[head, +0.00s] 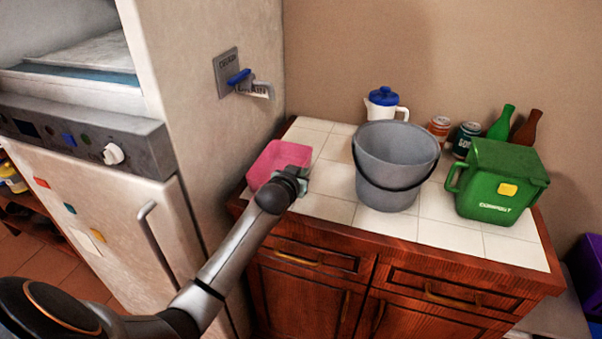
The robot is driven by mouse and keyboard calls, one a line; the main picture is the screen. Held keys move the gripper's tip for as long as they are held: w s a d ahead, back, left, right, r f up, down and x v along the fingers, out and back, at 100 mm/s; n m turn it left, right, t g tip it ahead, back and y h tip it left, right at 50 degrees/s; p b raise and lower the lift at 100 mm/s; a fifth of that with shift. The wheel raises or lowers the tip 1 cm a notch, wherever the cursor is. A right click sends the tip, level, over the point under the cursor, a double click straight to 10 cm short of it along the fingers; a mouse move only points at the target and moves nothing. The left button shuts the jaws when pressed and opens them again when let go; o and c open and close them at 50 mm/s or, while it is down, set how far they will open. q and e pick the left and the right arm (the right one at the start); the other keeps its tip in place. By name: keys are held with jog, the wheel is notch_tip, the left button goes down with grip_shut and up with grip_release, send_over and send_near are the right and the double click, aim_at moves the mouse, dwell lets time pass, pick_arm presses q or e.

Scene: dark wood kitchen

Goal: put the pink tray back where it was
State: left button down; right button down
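The pink tray (279,157) lies at the left end of the white tiled counter (333,207), close to the side of the tall white appliance. My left gripper (297,176) is at the tray's near right corner. My own wrist hides part of the tray's near edge and most of the fingers. I cannot tell whether the fingers are closed on the tray's rim. My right gripper is not in view.
A grey bucket (392,160) stands mid-counter, right of the tray. A green compost bin (497,180) stands further right. A blue-lidded white jug (384,104), two jars and two bottles line the back. A lever (249,86) sticks out from the appliance's side. Front tiles are clear.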

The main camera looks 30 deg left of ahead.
pick_arm(q)
jog(key=shift+f, duration=0.15)
jog(key=c, duration=1.1)
grip_release()
jog(key=shift+r, duration=0.2)
jog(key=p+v, duration=0.1)
jog(key=v, duration=1.1)
